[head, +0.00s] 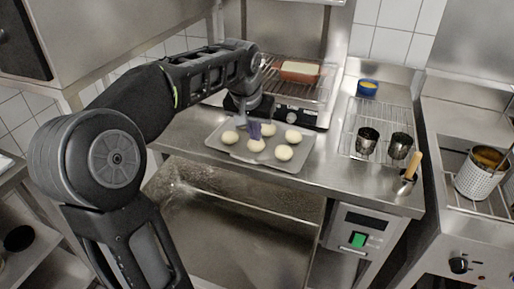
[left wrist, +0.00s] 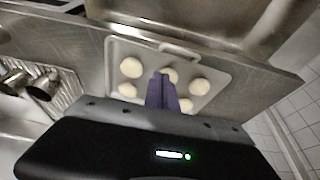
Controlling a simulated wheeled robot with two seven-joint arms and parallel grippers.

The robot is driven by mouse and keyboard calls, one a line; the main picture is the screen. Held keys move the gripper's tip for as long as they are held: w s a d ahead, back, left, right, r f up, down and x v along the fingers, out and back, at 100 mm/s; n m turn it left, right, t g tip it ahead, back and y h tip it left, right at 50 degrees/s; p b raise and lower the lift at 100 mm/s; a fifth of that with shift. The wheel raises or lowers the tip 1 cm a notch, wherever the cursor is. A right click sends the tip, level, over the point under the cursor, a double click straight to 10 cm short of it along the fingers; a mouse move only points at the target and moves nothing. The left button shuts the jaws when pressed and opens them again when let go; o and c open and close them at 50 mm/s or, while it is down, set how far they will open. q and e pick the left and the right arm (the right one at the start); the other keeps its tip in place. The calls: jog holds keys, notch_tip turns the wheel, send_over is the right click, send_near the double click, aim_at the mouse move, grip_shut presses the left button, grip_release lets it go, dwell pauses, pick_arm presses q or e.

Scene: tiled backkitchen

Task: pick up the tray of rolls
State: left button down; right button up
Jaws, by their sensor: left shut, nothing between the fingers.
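The tray (head: 214,139) is a flat grey metal sheet on the steel counter, in the middle of the head view. Several pale round rolls lie spread on it, one of them at its right (head: 283,152). In the left wrist view the tray (left wrist: 150,48) shows with a handle loop (left wrist: 180,50) on its edge nearest the counter's front. My left gripper (head: 254,131) hangs over the tray with purple fingers shut and nothing between them. The fingers also show over the rolls in the left wrist view (left wrist: 162,88) and hide part of them. My right gripper is not in view.
A grill rack with a red-brown dish (head: 299,71) stands behind the tray. To the right are two metal cups (head: 367,141), a blue bowl (head: 367,88) and a wooden-handled scraper (head: 410,170). A perforated pot (head: 478,178) stands farther right.

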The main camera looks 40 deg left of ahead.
aim_at(260, 158)
pick_arm(q)
jog(key=p+x, duration=0.1)
jog(key=x, duration=0.9)
jog(key=shift+a, duration=0.1)
